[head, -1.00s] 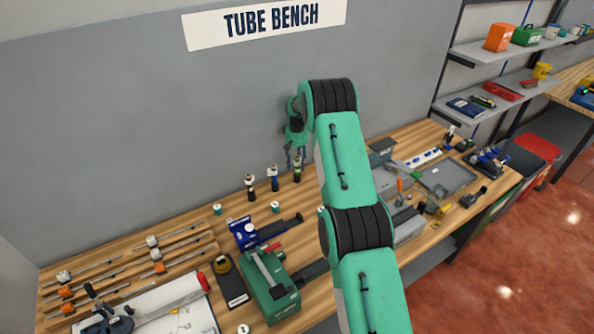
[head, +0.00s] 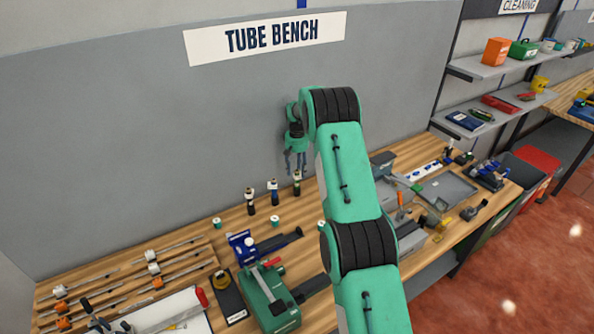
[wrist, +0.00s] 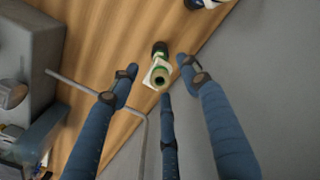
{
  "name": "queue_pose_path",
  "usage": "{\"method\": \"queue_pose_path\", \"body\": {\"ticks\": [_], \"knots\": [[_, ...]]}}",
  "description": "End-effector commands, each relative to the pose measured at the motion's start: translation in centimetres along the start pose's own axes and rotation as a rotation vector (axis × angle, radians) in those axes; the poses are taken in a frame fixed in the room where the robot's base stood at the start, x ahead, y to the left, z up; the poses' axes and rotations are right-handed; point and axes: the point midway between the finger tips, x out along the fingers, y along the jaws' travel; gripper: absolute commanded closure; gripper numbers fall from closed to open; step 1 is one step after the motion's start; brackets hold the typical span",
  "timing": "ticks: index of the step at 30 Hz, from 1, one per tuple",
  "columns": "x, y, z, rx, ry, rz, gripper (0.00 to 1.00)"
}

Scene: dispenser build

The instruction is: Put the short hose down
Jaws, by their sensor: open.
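My gripper (head: 296,170) is open and hangs at the back of the bench, near the wall. Just below its fingertips stands a small upright bottle with a green collar (head: 297,182). In the wrist view, this bottle (wrist: 160,76) shows between the spread blue fingers of my gripper (wrist: 158,78), dark with a green ring and a white label, and nothing is clasped. A thin grey bent rod (wrist: 100,96) crosses the wrist view at the left; I cannot tell what it belongs to. I cannot make out the short hose in either view.
Two more small bottles stand to the left, one with a blue band (head: 273,192) and a dark one (head: 250,202). A green machine (head: 268,299) is in front. Racked rods (head: 150,270) lie at left; a grey tray (head: 447,190) sits at right. The wall is close behind.

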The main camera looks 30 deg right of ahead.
Motion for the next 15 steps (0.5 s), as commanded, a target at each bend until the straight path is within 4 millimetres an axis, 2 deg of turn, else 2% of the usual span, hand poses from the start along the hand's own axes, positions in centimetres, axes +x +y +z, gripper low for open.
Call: {"method": "queue_pose_path", "body": {"ticks": [8,11,15], "knots": [[-1.1,-0.4,0.2,-0.003,0.006,0.001,0.53],[-2.4,-0.9,0.5,-0.007,0.013,0.001,0.53],[-5.4,-2.0,1.3,-0.015,0.029,0.003,0.53]]}}
